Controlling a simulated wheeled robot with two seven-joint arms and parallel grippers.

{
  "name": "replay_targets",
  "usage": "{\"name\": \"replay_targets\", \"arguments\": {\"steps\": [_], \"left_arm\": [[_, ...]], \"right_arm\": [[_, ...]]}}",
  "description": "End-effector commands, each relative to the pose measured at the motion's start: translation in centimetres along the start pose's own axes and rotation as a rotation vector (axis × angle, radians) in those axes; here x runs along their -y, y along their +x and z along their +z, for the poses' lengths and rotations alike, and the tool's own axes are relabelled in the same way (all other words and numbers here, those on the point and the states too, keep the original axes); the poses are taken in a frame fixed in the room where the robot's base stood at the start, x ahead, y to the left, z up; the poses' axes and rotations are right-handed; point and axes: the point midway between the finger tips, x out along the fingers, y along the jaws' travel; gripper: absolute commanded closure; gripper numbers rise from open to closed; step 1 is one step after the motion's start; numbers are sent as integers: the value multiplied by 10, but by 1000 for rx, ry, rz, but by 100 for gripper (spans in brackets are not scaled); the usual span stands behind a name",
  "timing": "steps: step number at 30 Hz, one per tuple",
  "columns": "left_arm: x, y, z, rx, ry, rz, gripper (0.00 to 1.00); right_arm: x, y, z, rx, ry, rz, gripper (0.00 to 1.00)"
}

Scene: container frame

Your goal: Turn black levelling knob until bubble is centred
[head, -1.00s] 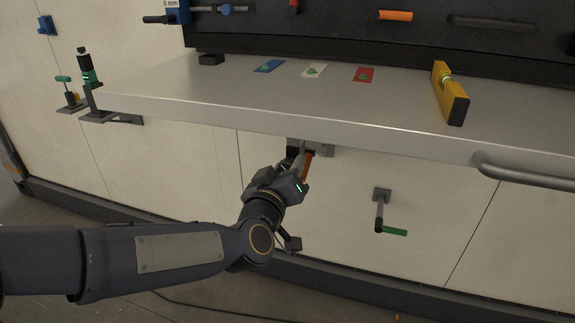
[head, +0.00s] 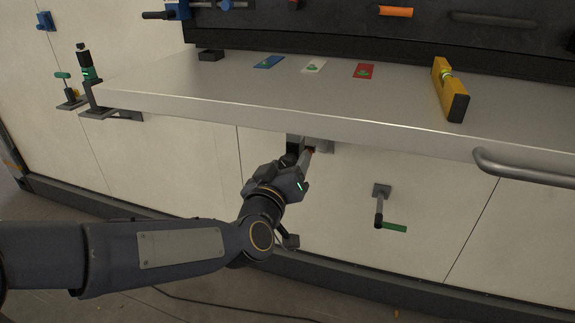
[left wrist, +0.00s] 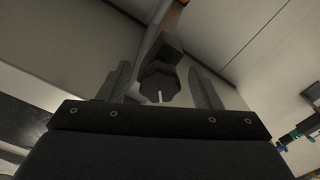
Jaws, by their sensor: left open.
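The black levelling knob (left wrist: 160,84), with a white mark on its face, shows in the left wrist view between the two fingers of my left gripper (left wrist: 163,88). The fingers are open, with a visible gap on each side of the knob. In the head view my left gripper (head: 304,158) reaches up under the front edge of the bench, and the knob is hidden or too small to make out. The yellow spirit level (head: 449,90) lies on the bench top at right. Its green vial shows, but the bubble's position is too small to read. My right gripper is not in view.
The grey bench top (head: 200,95) overhangs my left gripper. A green-handled crank (head: 392,227) sticks out of the wall at right, and a grey bar handle (head: 525,171) is on the bench front. Blue, white and red cards lie at the back.

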Motion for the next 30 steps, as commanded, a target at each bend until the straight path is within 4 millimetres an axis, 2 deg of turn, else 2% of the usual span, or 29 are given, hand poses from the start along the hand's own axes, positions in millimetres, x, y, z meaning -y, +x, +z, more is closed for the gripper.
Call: {"name": "replay_targets", "arguments": {"steps": [4,7,15,19,30], "left_arm": [[0,-2,-1,-2,0,1,42],[-1,-11,-1,-2,-1,2,42],[0,-57,-1,-2,1,2,42],[-1,-72,-1,-2,0,2,42],[0,-78,0,0,0,0,42]], "right_arm": [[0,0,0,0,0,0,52],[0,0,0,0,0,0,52],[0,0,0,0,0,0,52],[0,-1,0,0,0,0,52],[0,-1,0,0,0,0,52]]}}
